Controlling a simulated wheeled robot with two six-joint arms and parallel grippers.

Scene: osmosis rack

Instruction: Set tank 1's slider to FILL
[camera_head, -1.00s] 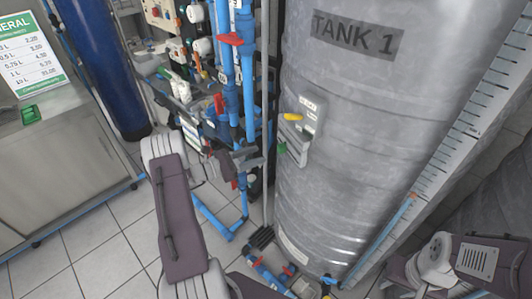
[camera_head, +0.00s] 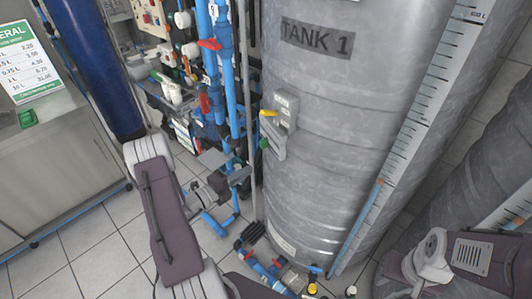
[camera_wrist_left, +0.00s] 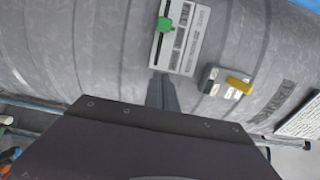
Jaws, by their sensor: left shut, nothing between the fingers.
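Tank 1 (camera_head: 335,130) is a large grey cylinder with a dark "TANK 1" label. On its left side is a small grey panel (camera_head: 281,125) with a yellow handle (camera_head: 268,113) and, below it, a green slider knob (camera_head: 263,143). In the left wrist view, the green knob (camera_wrist_left: 165,24) sits at one end of a printed plate (camera_wrist_left: 181,38); the yellow handle (camera_wrist_left: 239,85) is on a grey box to the right. My left gripper (camera_head: 243,174) is below and left of the panel, shut and empty. Its fingers (camera_wrist_left: 162,90) point at the plate, apart from the knob. My right gripper is out of view.
Blue pipes (camera_head: 228,70) with red valves stand close left of the tank. A thin grey post (camera_head: 253,140) stands between pipes and tank. A level scale (camera_head: 410,120) runs along the tank's right side. Low blue pipes (camera_head: 262,268) lie at its foot. Tiled floor (camera_head: 90,235) is clear at left.

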